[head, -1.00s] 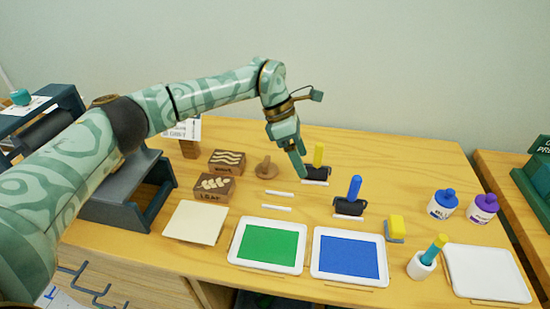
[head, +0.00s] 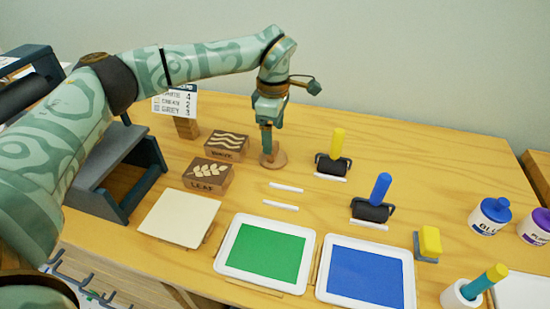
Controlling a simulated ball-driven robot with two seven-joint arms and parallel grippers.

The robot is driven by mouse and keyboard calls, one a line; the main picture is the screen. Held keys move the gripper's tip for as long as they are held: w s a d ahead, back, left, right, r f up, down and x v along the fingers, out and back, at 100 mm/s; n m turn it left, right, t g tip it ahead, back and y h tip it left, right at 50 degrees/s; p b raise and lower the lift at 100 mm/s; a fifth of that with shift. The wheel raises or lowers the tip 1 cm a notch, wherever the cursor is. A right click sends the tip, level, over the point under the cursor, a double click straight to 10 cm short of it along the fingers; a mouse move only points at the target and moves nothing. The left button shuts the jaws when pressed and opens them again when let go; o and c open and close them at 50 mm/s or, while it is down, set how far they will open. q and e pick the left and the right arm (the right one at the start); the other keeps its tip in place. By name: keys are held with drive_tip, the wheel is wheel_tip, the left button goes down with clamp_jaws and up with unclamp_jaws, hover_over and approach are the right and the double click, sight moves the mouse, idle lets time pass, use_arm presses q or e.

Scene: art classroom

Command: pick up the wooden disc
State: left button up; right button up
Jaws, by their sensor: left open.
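The wooden disc (head: 278,161) lies on the table behind the white sticks, right of the wave and leaf blocks. In the earlier frame a knob stands up from it; now my left gripper (head: 267,150) points down over it and hides the knob. The jaws are open, with the fingertips low at the disc's middle. Whether they touch the knob or sit around it I cannot tell. My right gripper is not in view.
The wave block (head: 226,146) and leaf block (head: 208,174) stand close on the left. The yellow-handled roller (head: 334,165) and blue-handled roller (head: 372,210) stand to the right. A green tray (head: 224,262) and blue tray (head: 323,288) lie in front.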

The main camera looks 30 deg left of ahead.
use_arm(q)
wheel_tip(320, 180, down, 6)
drive_tip(key=b, duration=0.3)
drive_tip(key=shift+r, duration=0.15)
drive_tip(key=shift+s+r, duration=0.1)
drive_tip(key=shift+r, duration=0.1)
drive_tip(key=shift+c, duration=0.3)
drive_tip(key=c, duration=1)
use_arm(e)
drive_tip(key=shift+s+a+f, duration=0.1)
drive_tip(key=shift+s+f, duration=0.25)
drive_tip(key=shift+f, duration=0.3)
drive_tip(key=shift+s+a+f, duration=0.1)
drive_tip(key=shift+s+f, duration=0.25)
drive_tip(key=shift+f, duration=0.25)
use_arm(q)
drive_tip(key=shift+r, duration=0.1)
drive_tip(key=shift+c, duration=0.2)
